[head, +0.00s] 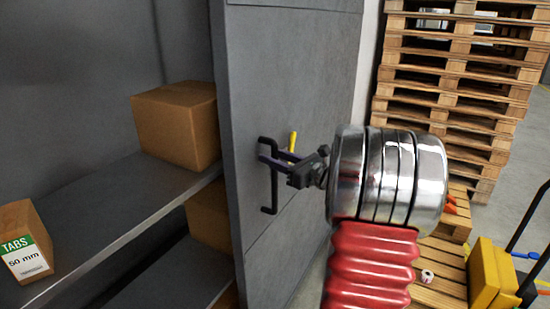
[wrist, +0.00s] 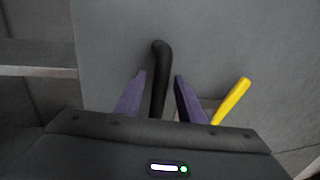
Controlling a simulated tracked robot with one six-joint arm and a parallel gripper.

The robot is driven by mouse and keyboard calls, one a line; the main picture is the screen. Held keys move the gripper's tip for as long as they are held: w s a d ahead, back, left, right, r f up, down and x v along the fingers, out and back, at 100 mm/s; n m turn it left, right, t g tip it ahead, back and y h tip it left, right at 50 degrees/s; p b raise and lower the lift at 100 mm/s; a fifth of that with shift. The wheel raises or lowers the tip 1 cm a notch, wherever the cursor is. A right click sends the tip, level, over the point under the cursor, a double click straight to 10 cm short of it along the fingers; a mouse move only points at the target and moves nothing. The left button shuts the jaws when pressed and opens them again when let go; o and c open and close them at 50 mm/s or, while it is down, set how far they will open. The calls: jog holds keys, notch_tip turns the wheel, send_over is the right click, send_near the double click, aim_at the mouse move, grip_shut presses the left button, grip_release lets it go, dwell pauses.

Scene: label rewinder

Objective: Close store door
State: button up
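The store door (head: 290,60) is a grey panel in the middle of the head view. It stands open, with the shelves to its left exposed. Its black bar handle (head: 268,206) is upright on the door's face and also shows in the wrist view (wrist: 161,55). My gripper (head: 264,150) is at the upper part of the handle. In the wrist view its two purple fingers (wrist: 159,78) stand apart, one on each side of the handle. A narrow gap shows at the left finger; contact at the right finger cannot be told.
A yellow bar (wrist: 232,100) is just right of the fingers, near the door. Stacked wooden pallets (head: 455,75) and yellow blocks (head: 485,272) stand on the right.

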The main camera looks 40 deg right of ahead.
jog(key=shift+c, duration=0.2)
grip_shut()
